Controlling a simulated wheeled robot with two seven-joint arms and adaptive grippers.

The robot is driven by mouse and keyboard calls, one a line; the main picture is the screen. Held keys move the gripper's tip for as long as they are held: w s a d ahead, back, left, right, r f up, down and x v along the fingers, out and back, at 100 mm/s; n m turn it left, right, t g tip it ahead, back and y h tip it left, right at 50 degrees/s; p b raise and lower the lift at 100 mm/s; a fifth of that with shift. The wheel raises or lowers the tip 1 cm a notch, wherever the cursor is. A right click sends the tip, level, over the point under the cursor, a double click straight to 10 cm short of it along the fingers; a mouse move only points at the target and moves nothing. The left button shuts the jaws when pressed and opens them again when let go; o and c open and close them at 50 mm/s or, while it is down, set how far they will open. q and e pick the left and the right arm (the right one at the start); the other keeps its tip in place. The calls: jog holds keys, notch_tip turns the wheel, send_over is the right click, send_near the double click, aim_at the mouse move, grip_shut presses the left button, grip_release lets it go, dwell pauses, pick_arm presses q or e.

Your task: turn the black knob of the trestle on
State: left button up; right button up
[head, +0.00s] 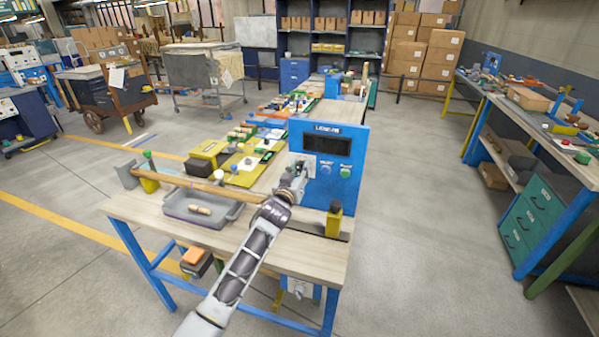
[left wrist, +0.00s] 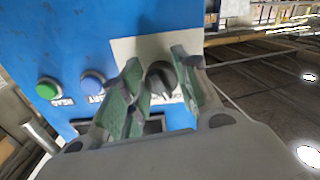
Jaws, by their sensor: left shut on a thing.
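The black knob (left wrist: 161,79) shows in the left wrist view on a pale plate (left wrist: 150,48) of a blue upright panel (head: 345,160). The panel stands on a wood-topped trestle (head: 270,250) with blue legs. My left gripper (head: 294,183) is at the panel's left part in the head view and hides the knob there. In the left wrist view, the green-padded fingers of the left gripper (left wrist: 160,85) stand on either side of the knob, shut on it. The knob's setting is hard to read. My right gripper is not in view.
A blue button (head: 325,169) and a green button (head: 346,172) sit beside the knob's plate, under a dark display (head: 327,145). A grey tray (head: 200,210), a wooden rod (head: 190,184) and a yellow post (head: 334,222) are close by. The floor to the right is clear.

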pick_arm(q)
jog(key=shift+m, duration=0.4)
jog(key=m+p, duration=0.1)
jog(key=m, duration=0.3)
jog(key=shift+a+r+m+p, duration=0.1)
jog(key=shift+m+p, duration=0.2)
jog(key=shift+m, duration=0.1)
jog(key=shift+m+p, duration=0.35)
jog(key=shift+m, duration=1.45)
jog(key=o, duration=1)
